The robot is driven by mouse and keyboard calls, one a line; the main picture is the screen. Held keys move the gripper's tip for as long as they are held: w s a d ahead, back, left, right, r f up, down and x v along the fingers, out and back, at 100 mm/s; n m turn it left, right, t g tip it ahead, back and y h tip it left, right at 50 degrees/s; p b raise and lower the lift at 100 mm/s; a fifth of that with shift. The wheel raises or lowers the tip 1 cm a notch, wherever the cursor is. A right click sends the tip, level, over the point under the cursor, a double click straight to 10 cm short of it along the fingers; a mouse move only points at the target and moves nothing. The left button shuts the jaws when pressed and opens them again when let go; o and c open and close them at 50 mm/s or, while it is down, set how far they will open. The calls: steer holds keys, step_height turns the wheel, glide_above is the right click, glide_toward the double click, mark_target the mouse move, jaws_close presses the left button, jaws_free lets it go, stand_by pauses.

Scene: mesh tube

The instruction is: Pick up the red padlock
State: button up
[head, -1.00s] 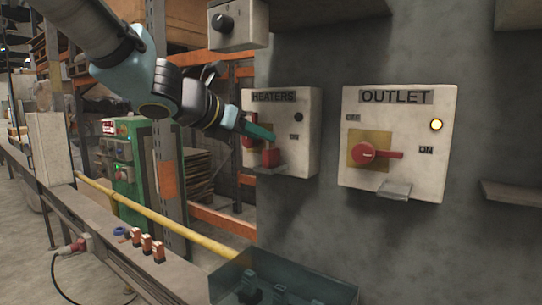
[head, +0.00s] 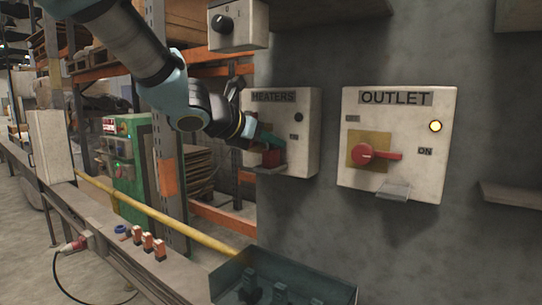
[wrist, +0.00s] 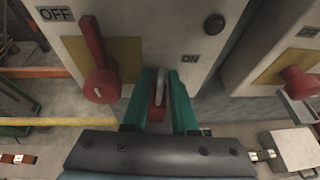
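The red padlock (head: 271,158) is at the small ledge under the HEATERS switch box (head: 301,133). In the wrist view the padlock (wrist: 157,112) shows between the teal fingers of my gripper (wrist: 161,88), with a pale curved shackle above its red body. My gripper (head: 266,140) reaches the front of the box from the left. Its fingers are apart on both sides of the padlock, with narrow gaps; firm contact is not visible. My gripper partly hides the padlock and the handle in the head view.
The OUTLET box (head: 400,110) with its red handle (head: 375,154) is to the right, with a small bare ledge (head: 394,189). A grey control box (head: 238,22) sits above. A yellow pipe (head: 160,216) and an open dark tray (head: 232,277) are below.

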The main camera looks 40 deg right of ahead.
jaws_close()
stand_by(1.1)
